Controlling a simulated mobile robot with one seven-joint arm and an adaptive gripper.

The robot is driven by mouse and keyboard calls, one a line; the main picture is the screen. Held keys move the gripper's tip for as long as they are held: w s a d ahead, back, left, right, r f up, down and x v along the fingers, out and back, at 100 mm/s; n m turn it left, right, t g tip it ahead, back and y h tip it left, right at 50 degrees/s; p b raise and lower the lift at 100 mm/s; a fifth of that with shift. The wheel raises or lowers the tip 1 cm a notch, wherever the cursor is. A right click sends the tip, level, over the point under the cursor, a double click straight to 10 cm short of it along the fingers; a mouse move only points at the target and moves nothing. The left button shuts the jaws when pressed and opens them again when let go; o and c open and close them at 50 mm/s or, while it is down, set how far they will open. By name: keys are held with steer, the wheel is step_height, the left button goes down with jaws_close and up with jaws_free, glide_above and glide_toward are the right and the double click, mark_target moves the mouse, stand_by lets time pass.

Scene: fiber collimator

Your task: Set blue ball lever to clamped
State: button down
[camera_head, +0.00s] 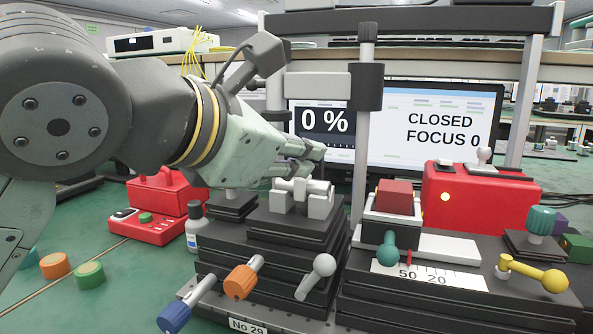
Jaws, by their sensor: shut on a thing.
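My gripper (314,160) reaches in from the left over the black stepped stage. Its pale green fingers are close together, and the thing between them is hidden by the fingers. Just below the fingertips is a light grey holder (319,204) with a short pale cylinder across its top. I see no plainly blue ball lever in this view. A teal round-ended lever (388,250) stands on the right stage, apart from my gripper. A blue knob (174,317) sits low at the front left, also apart from it.
An orange knob (240,282) and a grey ball lever (321,266) stick out from the stage front. A yellow ball lever (551,280) is at right. The monitor (440,165) reads "0 %", "CLOSED", "FOCUS 0".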

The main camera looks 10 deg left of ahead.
steer(key=shift+s+f+b, duration=0.2)
steer(key=shift+f+b, duration=0.25)
steer(key=shift+f, duration=0.2)
steer(key=shift+s+f+b, duration=0.15)
steer(key=shift+f+b, duration=0.25)
steer(key=shift+f, duration=0.3)
steer(key=c, duration=1.8)
jaws_free()
steer(key=o, duration=0.3)
steer(key=shift+o, duration=0.2)
steer(key=shift+r, duration=0.2)
steer(key=shift+s+a+r, duration=0.1)
steer(key=shift+a, duration=0.05)
steer(key=v, duration=1.1)
steer(key=shift+s, duration=0.25)
